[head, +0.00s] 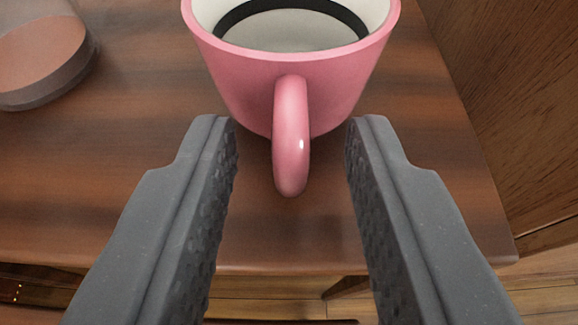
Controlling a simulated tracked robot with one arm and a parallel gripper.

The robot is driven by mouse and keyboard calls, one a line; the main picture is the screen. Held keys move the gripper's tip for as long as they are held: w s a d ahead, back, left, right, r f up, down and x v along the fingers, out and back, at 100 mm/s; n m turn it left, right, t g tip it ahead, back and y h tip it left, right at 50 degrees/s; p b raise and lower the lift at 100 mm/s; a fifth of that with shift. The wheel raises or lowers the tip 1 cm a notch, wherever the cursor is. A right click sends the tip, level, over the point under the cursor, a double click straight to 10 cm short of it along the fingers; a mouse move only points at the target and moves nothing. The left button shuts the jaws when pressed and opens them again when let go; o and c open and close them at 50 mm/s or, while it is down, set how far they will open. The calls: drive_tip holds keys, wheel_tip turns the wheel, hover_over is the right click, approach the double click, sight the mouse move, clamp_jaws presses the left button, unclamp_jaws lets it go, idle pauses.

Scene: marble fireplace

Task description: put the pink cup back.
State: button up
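The pink cup (250,85) stands upright at the top middle of the head view, on a brown wooden table top (140,170). Its inside is pale with a dark ring, and its top edge is cut off by the picture. Its handle (291,140) points toward me. My gripper (291,130) is open, with one dark grey finger on each side of the handle. There is a clear gap between each finger and the handle. I cannot tell whether the fingertips touch the cup's body.
A clear glass-like vessel with orange-brown contents (40,55) stands at the upper left, partly out of view. A wooden panel (520,100) rises close along the table's right side. The table's front edge crosses the lower picture, with wooden floor (265,308) below.

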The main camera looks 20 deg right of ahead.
drive_tip(key=p+v, duration=0.1)
drive_tip(key=v, duration=1.1)
drive_tip(key=shift+p, duration=0.35)
drive_tip(key=w+a+r+y, duration=0.35)
drive_tip(key=w+r, duration=0.35)
drive_tip(key=r, duration=0.3)
drive_tip(key=w+d+r+y, duration=0.1)
drive_tip(key=w+r+y, duration=0.15)
drive_tip(key=r, duration=1.25)
drive_tip(key=w+d+r+y, duration=0.15)
drive_tip(key=w+r, duration=0.25)
drive_tip(key=r, duration=1.1)
drive_tip(key=s+d+r+n+t, duration=0.1)
drive_tip(key=s+d+r, duration=0.15)
drive_tip(key=r, duration=0.35)
drive_tip(key=s+d+r+n, duration=0.1)
drive_tip(key=d+r, duration=0.2)
drive_tip(key=r, duration=0.4)
drive_tip(key=s+d+r+n+t+h, duration=0.1)
drive_tip(key=s+d+r+n+h, duration=0.1)
drive_tip(key=s+d+r, duration=1.7)
wheel_tip(320, 180, up, 4)
drive_tip(key=shift+s+d+r+t+h, duration=0.25)
drive_tip(key=shift+s+h, duration=0.2)
drive_tip(key=shift+s, duration=0.35)
